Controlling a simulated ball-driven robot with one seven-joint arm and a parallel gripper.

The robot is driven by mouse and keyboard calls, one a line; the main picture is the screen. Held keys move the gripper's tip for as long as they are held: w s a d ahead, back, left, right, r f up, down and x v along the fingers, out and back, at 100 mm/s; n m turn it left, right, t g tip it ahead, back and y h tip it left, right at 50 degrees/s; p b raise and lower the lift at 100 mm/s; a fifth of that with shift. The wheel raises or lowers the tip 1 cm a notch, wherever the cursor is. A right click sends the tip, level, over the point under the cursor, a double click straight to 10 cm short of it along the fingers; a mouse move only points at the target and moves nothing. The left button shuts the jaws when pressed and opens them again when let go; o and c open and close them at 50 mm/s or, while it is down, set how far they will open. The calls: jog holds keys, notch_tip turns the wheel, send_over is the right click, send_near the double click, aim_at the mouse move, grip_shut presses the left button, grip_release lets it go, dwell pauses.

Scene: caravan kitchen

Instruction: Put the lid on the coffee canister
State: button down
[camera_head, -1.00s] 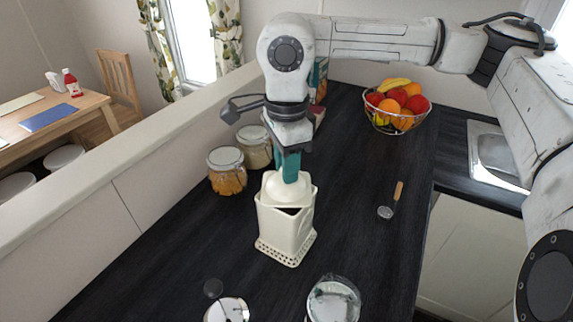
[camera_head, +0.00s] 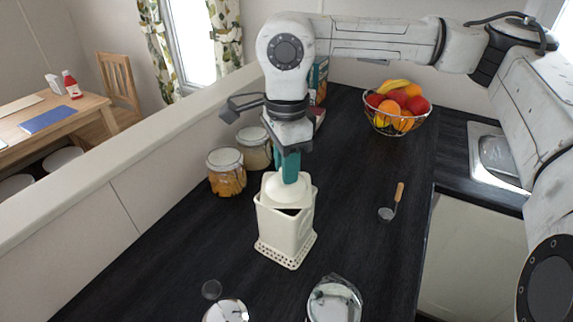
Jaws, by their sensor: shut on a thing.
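The cream coffee canister (camera_head: 285,233) stands upright on the dark counter, with a pierced lattice rim around its base. My gripper (camera_head: 290,178) is above it, with teal fingers pointing down, shut on the cream lid (camera_head: 287,191). The lid is at the canister's mouth and looks tilted or turned against it. A dark gap shows between the lid and the front of the rim. The far side of the mouth is hidden by the lid and my gripper.
Two glass jars (camera_head: 226,178) stand behind left by the low wall. A fruit basket (camera_head: 396,112) is at the back right. A small scoop (camera_head: 388,212) lies to the right. Shiny round objects (camera_head: 333,300) stand at the front.

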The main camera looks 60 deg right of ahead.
jog(key=shift+f+b, duration=0.6)
jog(key=shift+b, duration=0.05)
dwell(0.3)
jog(key=c, duration=1.2)
grip_release()
jog(key=shift+r, duration=0.15)
notch_tip(320, 180, up, 11)
jog(key=p, duration=0.5)
